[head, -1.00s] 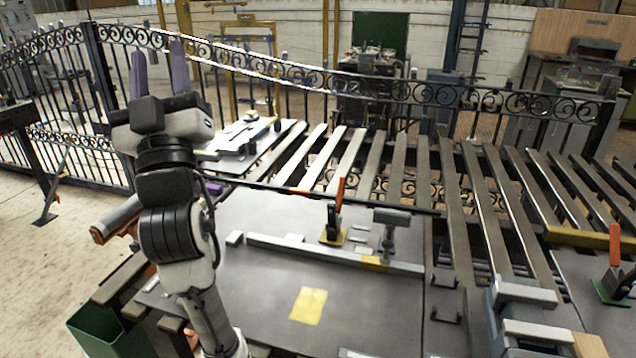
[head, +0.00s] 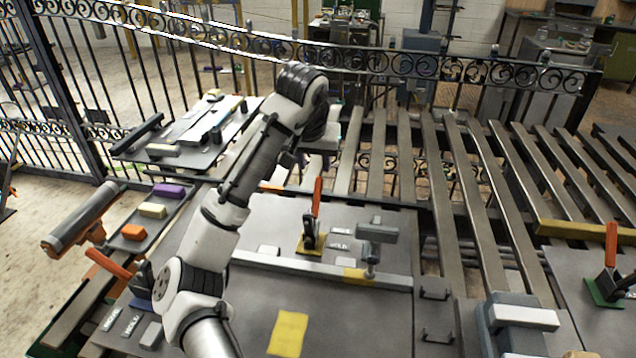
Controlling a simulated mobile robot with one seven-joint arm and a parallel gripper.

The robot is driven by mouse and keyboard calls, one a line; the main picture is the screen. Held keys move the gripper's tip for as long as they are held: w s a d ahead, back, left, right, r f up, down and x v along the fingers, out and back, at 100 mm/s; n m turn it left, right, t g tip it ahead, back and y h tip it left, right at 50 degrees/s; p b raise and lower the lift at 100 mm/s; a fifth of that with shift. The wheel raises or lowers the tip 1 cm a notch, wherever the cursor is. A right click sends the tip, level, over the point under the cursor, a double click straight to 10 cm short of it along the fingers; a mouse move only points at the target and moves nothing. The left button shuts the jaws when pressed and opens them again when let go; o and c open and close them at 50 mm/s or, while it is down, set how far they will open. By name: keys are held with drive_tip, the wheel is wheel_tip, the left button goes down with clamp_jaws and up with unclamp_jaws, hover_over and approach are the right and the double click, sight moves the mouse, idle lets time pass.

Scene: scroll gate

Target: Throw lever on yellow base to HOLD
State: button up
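The lever on the yellow base has an orange-red handle (head: 317,198) standing nearly upright above a dark body. Its yellow base (head: 300,248) sits on the grey plate, behind a long pale bar. Small label plates lie just right of it; the nearer one (head: 339,245) seems to read HOLD. My gripper (head: 325,138) is at the end of my arm, above and behind the lever in the picture, apart from the handle. Its fingers are hidden or too unclear to tell whether they are open.
A grey T-shaped clamp (head: 374,236) stands right of the lever. A green-base lever (head: 611,248) is at the far right. Another orange-handled lever (head: 108,263) is at lower left, partly behind my arm. A yellow patch (head: 288,334) lies on the plate. A scrolled iron fence (head: 470,72) runs behind.

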sight(317, 187)
drive_tip(key=p+x, duration=0.3)
drive_tip(key=x, duration=1)
drive_tip(key=shift+f, duration=0.15)
drive_tip(key=shift+c, duration=0.5)
clamp_jaws()
